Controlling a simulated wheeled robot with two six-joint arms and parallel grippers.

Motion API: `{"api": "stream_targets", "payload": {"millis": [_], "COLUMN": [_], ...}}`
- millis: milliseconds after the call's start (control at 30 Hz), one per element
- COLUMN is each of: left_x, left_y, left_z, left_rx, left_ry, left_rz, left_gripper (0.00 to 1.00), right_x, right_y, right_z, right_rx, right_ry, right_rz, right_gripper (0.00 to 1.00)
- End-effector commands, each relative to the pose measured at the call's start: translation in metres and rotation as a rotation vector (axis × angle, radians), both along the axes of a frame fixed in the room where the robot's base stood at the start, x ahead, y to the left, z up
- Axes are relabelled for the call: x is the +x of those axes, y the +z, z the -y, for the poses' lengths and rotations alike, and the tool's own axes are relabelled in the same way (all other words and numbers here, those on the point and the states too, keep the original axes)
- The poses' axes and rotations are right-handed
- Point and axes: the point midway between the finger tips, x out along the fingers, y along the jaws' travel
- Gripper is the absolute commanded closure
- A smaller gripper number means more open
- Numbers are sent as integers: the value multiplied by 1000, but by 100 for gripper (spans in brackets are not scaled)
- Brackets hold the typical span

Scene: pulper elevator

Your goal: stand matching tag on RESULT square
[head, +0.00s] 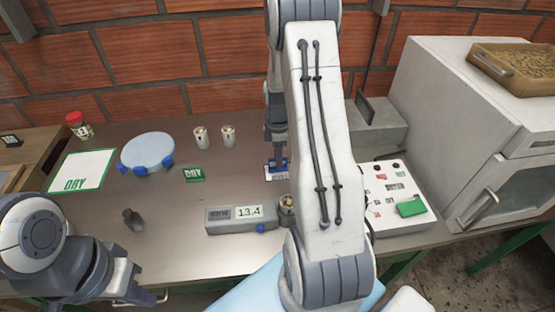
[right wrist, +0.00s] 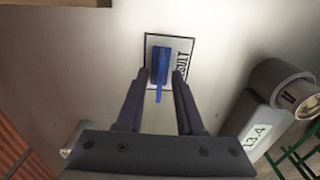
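A blue tag (head: 284,163) stands on the white RESULT square (head: 277,175) in the head view, partly behind my right arm. The right wrist view shows the tag (right wrist: 158,62) inside the dark-bordered RESULT square (right wrist: 183,45). My right gripper (right wrist: 162,76) is open, with a finger on either side of the tag and a small gap to each. A green DRY tag (head: 194,174) stands on the table further left. The grey meter (head: 240,217) shows 13.4. My left gripper (head: 140,285) is low at the left, away from the tags; its jaw opening is unclear.
A white DRY sheet (head: 82,171), a round pale-blue lidded dish (head: 147,150), two small cups (head: 214,136) and a dark weight-like piece (head: 132,219) are on the table. A control panel (head: 400,195) and a large white oven (head: 480,130) stand at right.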

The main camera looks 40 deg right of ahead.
Motion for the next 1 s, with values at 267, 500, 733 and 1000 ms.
{"api": "stream_targets", "payload": {"millis": [267, 500, 733, 1000], "left_x": [0, 0, 0, 0], "left_y": [-4, -5, -5, -5], "left_z": [0, 0, 0, 0], "left_rx": [0, 0, 0, 0], "left_ry": [0, 0, 0, 0], "left_rz": [0, 0, 0, 0], "left_gripper": [100, 100, 100, 100], "right_x": [1, 1, 0, 6], "right_y": [60, 99, 110, 127], "right_z": [1, 0, 0, -72], "right_rx": [-4, -2, 0, 5], "right_ry": [0, 0, 0, -30], "right_rz": [7, 3, 0, 13], "right_gripper": [64, 64, 64, 64]}}
